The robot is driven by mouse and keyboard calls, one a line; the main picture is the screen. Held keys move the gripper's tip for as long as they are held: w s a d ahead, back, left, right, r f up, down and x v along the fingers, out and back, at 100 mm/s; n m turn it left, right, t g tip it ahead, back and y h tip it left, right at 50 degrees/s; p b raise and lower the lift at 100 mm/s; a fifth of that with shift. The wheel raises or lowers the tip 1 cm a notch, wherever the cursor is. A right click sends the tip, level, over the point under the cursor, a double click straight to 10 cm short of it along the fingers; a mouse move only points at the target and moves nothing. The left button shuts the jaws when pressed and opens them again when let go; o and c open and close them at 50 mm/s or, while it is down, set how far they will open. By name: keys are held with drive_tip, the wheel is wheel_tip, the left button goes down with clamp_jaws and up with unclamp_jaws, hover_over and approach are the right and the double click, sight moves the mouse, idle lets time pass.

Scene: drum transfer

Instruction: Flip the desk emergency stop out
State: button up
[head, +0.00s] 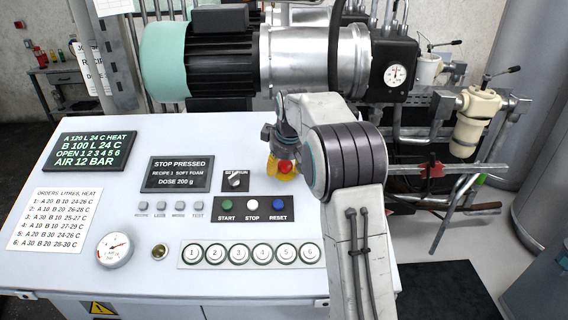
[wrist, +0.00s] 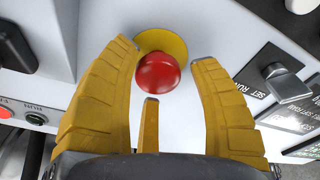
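The emergency stop is a red mushroom button on a yellow round base on the white desk. In the wrist view the red button (wrist: 158,72) lies just beyond and between the fingertips of my gripper (wrist: 165,60), with the yellow base (wrist: 165,42) behind it. The yellow fingers are spread apart, and no contact with the button can be made out. In the head view my gripper (head: 281,165) points down over the red button (head: 285,167), partly covering it and its base. The desk display (head: 181,174) reads "STOP PRESSED".
START, STOP and RESET buttons (head: 251,204) and a numbered button row (head: 251,253) lie nearer the front. A motor (head: 222,50) stands behind the desk.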

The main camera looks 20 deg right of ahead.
drive_tip(key=shift+r, duration=0.1)
drive_tip(key=c, duration=1)
drive_tip(key=shift+s+a+r+p, duration=0.1)
drive_tip(key=shift+r+p, duration=0.2)
drive_tip(key=shift+r, duration=0.5)
drive_tip(key=shift+c, duration=0.2)
drive_tip(key=o, duration=1)
drive_tip(key=shift+a, duration=0.1)
drive_tip(key=shift+o, duration=1.3)
drive_tip(key=shift+f, duration=0.15)
drive_tip(key=shift+s, duration=0.1)
drive_tip(key=v, duration=1.2)
